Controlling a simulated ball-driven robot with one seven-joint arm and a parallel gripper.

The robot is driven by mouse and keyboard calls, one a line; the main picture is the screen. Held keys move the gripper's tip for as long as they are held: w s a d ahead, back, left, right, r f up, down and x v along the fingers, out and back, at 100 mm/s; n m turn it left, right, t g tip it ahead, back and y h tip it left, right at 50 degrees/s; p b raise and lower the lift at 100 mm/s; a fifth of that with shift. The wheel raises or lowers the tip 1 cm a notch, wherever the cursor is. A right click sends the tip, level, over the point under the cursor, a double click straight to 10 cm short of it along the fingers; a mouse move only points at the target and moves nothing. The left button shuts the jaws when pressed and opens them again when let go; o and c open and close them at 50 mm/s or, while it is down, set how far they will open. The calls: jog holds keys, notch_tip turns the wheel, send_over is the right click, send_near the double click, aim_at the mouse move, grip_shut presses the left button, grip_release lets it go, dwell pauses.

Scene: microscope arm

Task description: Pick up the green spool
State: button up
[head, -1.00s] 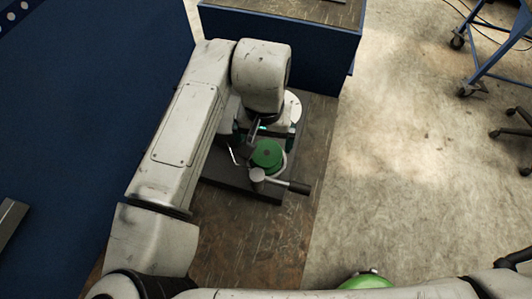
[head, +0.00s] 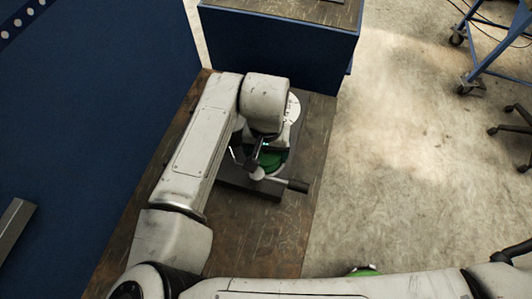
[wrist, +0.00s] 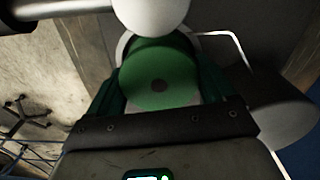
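I see almost no gap between fingers and spool, and contact is unclear. In the head view the spool (head: 272,161) shows only in part, shaded under my gripper (head: 263,148). The spool is on the microscope arm fixture (head: 240,184), a dark base with a pale ring by the spool.
A post with a rounded pale knob (wrist: 150,12) stands close by the spool; its dark handle (head: 297,186) points right. A white disc (head: 292,108) is behind my gripper. The wooden bench top (head: 240,235) is clear in front. A blue cabinet (head: 280,50) stands behind.

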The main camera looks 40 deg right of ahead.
jog(key=c, duration=0.6)
